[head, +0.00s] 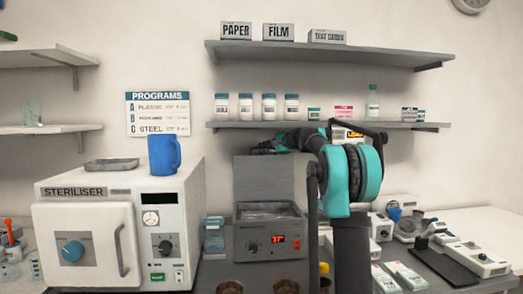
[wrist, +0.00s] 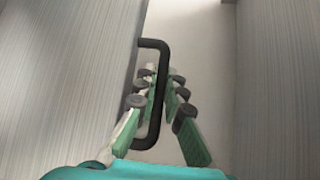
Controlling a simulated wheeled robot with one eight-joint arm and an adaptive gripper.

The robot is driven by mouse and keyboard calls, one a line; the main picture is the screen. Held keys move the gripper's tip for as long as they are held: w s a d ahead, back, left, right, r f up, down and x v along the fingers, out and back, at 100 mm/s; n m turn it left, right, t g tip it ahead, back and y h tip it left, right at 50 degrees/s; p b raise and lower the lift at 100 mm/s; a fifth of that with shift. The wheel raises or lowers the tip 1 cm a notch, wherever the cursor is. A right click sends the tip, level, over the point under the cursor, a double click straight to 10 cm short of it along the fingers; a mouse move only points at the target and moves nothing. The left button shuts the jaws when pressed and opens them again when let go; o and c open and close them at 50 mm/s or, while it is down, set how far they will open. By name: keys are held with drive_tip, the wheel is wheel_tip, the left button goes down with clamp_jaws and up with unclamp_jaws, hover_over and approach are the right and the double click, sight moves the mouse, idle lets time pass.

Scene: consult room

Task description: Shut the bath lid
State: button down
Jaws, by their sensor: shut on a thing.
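The bath (head: 270,240) is a grey box with a red 37 display, right of the steriliser in the head view. Its lid (head: 270,180) stands up at the back, so the bath is open and its inside shows. In the wrist view the lid appears to be the grey panel (wrist: 65,80) on the left, with a black bar handle (wrist: 154,95) on it. My gripper (wrist: 162,80) has its green fingers on either side of this handle and is shut on it. In the head view the fingers cannot be made out.
The white steriliser (head: 110,230) stands left of the bath, with a blue mug (head: 164,155) and a tray (head: 111,164) on top. A shelf with several jars (head: 268,106) hangs above the bath. Small instruments and a dark pad (head: 440,265) crowd the bench at right.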

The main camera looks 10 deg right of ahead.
drive_tip(key=shift+s, duration=0.1)
drive_tip(key=shift+s, duration=0.45)
drive_tip(key=s+f+n+t+y, duration=0.2)
drive_tip(key=s+f+n+y, duration=0.25)
drive_tip(key=s, duration=0.65)
drive_tip(key=s+f+n+t+y, duration=0.25)
drive_tip(key=s+n, duration=0.25)
drive_tip(key=s, duration=0.5)
drive_tip(key=s+f+n+y, duration=0.2)
drive_tip(key=s+f, duration=0.3)
drive_tip(key=f, duration=0.4)
drive_tip(key=shift+s+n+g+y, duration=0.15)
drive_tip(key=shift+n+g+y, duration=0.15)
drive_tip(key=shift+n+g, duration=0.15)
drive_tip(key=shift+f, duration=0.15)
drive_tip(key=c, duration=1.9)
unclamp_jaws()
